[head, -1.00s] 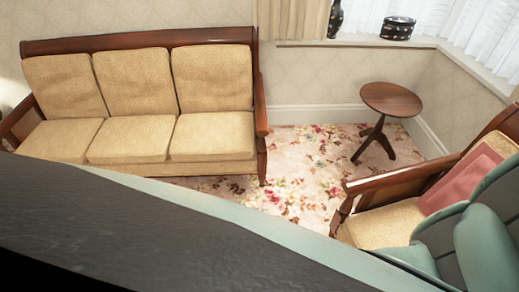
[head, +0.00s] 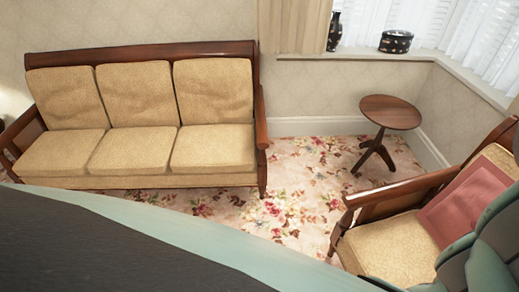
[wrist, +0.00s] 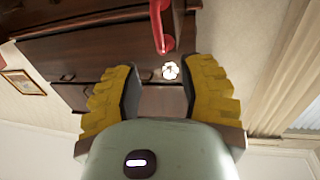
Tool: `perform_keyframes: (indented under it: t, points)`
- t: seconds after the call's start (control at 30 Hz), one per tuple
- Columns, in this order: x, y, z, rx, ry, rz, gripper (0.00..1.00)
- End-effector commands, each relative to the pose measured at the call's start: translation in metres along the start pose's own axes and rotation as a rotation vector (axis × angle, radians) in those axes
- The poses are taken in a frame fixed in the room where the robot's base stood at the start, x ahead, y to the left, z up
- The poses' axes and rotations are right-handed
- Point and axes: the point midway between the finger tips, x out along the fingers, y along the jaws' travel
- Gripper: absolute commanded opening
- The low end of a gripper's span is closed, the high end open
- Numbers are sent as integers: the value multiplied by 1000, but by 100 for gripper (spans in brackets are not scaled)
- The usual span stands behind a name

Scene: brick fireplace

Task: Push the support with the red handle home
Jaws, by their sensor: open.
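In the wrist view, a red handle (wrist: 161,28) shows at the top centre, in front of a dark wooden chest-like piece of furniture (wrist: 75,52). The support that carries the handle cannot be made out clearly. My gripper (wrist: 163,78) has yellow ribbed fingers spread apart, with nothing between them. The lower end of the red handle appears just past the fingertips, roughly centred between them; I cannot tell the distance. The head view shows neither the handle nor my gripper.
In the head view, a three-seat sofa (head: 150,150) stands on the left, a round side table (head: 391,112) at the back right and an armchair (head: 385,248) at the right. Flowered carpet (head: 290,205) lies open between them. A framed picture (wrist: 24,82) hangs in the wrist view.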

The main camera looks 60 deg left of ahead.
Motion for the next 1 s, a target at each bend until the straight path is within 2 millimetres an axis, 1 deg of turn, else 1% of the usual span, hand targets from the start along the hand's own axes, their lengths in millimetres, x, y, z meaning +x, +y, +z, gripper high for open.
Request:
perform_keyframes:
  t: [0.03, 0.2, 0.4, 0.6, 0.8, 1.0]
  points:
    - [8, -3, -3, 0, 4, -6, 40]
    - [25, -3, -3, -1, 7, -6, 40]
    - [44, -3, -2, 1, 4, -5, 40]
    - [57, -3, -2, 0, 5, -5, 40]
    - [63, -3, -1, 0, 3, -5, 40]
    - [64, -3, -1, 0, 3, -5, 40]
